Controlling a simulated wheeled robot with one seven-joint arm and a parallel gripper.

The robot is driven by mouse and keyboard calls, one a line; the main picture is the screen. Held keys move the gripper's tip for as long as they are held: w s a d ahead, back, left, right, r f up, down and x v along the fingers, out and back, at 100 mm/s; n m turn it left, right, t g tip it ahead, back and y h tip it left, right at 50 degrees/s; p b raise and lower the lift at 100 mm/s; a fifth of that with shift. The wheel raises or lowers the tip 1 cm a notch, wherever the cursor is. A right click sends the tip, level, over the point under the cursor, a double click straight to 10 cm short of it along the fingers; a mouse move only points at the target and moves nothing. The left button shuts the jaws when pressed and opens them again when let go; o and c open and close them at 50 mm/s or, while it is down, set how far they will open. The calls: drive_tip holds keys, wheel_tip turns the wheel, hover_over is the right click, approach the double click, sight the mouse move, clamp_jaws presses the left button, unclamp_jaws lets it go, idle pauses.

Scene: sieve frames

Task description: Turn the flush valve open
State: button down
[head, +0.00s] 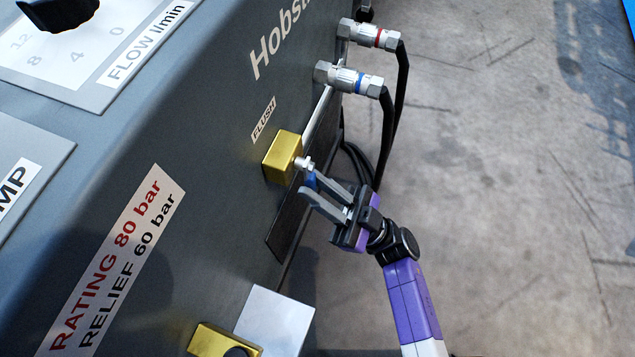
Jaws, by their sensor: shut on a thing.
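The flush valve has a brass body (283,157) on the side of the grey machine, just below the "FLUSH" label (263,120). A small silver stem (304,163) sticks out of the brass body toward the right. A blue handle piece (311,180) sits just below the stem, and most of it is hidden by my gripper. My gripper (308,187) comes from the lower right, with its fingertips at the handle. It is shut on the blue handle. How far the handle is turned is hard to tell.
A second brass block (225,341) and a silver plate (275,320) are below. The floor at right is clear.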

drive_tip(key=c, duration=1.3)
unclamp_jaws()
drive_tip(key=v, duration=0.8)
drive_tip(key=shift+r, duration=0.1)
